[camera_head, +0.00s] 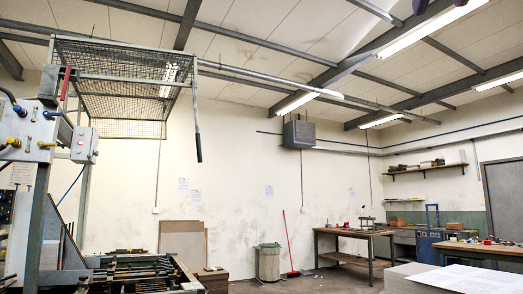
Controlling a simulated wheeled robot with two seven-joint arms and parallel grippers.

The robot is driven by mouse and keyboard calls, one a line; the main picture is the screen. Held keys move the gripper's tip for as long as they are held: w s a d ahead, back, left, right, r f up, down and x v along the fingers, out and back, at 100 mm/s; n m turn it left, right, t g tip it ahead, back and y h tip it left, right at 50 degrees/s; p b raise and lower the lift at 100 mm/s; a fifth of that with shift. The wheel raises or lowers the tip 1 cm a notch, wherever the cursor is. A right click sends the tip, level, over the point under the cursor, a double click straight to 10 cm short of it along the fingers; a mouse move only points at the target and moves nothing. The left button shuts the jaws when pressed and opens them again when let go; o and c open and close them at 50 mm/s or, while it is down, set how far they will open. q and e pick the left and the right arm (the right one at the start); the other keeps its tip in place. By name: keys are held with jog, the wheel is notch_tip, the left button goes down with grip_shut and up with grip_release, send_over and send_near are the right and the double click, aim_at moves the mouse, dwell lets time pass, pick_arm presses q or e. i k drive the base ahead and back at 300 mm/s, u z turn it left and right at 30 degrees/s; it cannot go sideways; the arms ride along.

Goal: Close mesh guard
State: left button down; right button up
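The mesh guard (125,88) is a wire-mesh cage with a grey metal frame. It is raised high at the upper left, above the feeder machine (150,272). A thin bar with a dark grip, the handle (198,135), hangs down from the guard's right end. The guard's left side meets the machine's upright post, beside a red lever (66,82). The space between the guard and the machine bed below is open. Neither of my grippers can be made out in this view, and nothing is seen touching the guard or its handle.
A control box (30,130) with knobs and hoses is at the left. Brown boards (183,243) lean on the back wall near a bin (269,262) and a red broom (289,245). Workbenches (350,235) and a white sheet stack (455,278) stand at the right.

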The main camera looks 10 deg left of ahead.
aim_at(53, 41)
jog(key=z, duration=0.15)
jog(key=i, duration=3.85)
jog(key=u, duration=3.6)
